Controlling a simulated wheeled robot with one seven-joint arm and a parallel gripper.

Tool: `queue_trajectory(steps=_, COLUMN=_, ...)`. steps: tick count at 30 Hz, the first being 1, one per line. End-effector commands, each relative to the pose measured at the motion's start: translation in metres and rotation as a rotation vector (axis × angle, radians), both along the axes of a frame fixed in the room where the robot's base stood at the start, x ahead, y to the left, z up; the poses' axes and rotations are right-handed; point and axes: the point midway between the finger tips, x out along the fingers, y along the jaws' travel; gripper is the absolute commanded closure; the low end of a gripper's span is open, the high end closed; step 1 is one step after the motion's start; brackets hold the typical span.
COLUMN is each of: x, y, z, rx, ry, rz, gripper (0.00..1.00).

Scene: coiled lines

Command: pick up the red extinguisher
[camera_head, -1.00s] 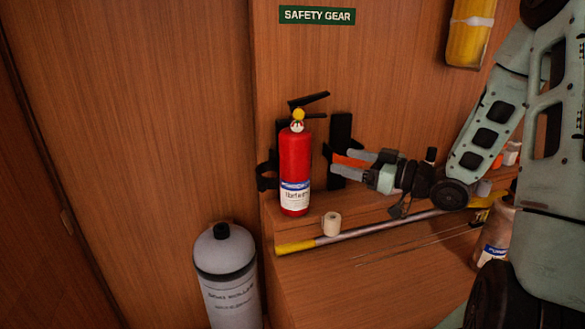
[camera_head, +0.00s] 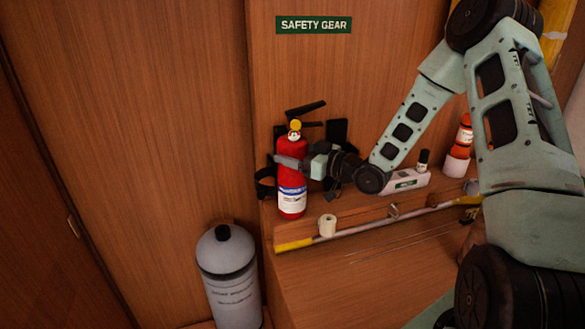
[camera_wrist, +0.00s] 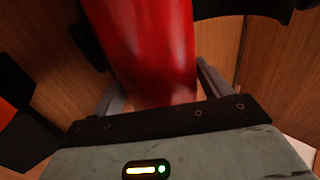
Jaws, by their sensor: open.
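The red extinguisher (camera_head: 291,168) stands upright on the wooden ledge against the panel, with a yellow part and black handle on top and a white and blue label low down. My gripper (camera_head: 289,163) is at the middle of its body, coming from the right. In the wrist view the red body (camera_wrist: 150,50) fills the upper middle, between the two fingers of my gripper (camera_wrist: 158,85), one on each side. The jaws are open around it. Whether either finger touches it I cannot tell. The far finger is hidden in the head view.
Black bracket straps (camera_head: 335,135) are beside the extinguisher. A white roll (camera_head: 327,225) and a yellow-ended pole (camera_head: 350,231) lie in front. A grey cylinder (camera_head: 229,272) stands at lower left. An orange and white bottle (camera_head: 460,148) and a white box (camera_head: 407,181) sit to the right.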

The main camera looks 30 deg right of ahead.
Motion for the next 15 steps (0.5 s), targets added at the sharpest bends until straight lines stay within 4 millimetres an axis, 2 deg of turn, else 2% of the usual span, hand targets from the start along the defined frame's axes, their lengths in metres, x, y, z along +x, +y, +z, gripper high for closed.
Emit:
queue_trajectory(steps=3, x=0.0062, y=0.0038, z=0.0002, rx=0.0, ry=0.001, rz=0.001, gripper=0.23)
queue_trajectory(steps=9, x=0.0067, y=0.0038, z=-0.001, rx=-0.001, ry=0.0, rz=0.0, gripper=0.23)
queue_trajectory(steps=10, x=0.0067, y=0.0038, z=-0.001, rx=-0.001, ry=0.0, rz=0.0, gripper=0.26)
queue_trajectory(steps=15, x=0.0066, y=0.0036, z=-0.0009, rx=-0.001, ry=0.0, rz=0.0, gripper=0.74)
